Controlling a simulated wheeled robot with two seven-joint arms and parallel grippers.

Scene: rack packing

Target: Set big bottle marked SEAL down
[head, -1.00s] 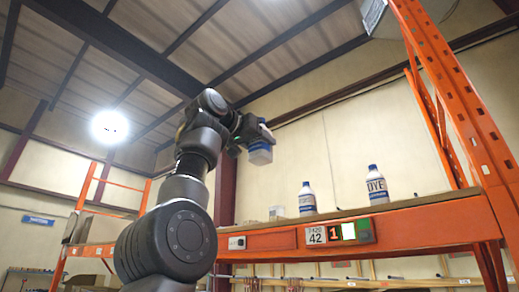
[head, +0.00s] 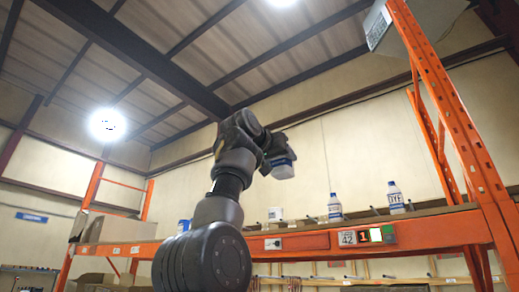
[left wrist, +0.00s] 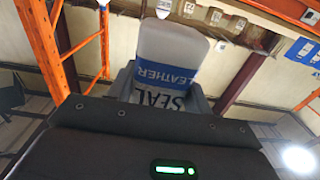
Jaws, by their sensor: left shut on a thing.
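My left gripper (head: 276,152) is shut on the big bottle marked SEAL (head: 283,170), holding it in the air above and left of the shelf bottles in the head view. My right gripper is in neither view.
A DYE bottle (head: 395,198) and another white and blue bottle (head: 335,208) stand on the shelf. A pale item (head: 275,213) and a blue item (head: 184,226) are farther left. An orange rack upright (head: 455,110) rises at the right. The air around the held bottle looks clear.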

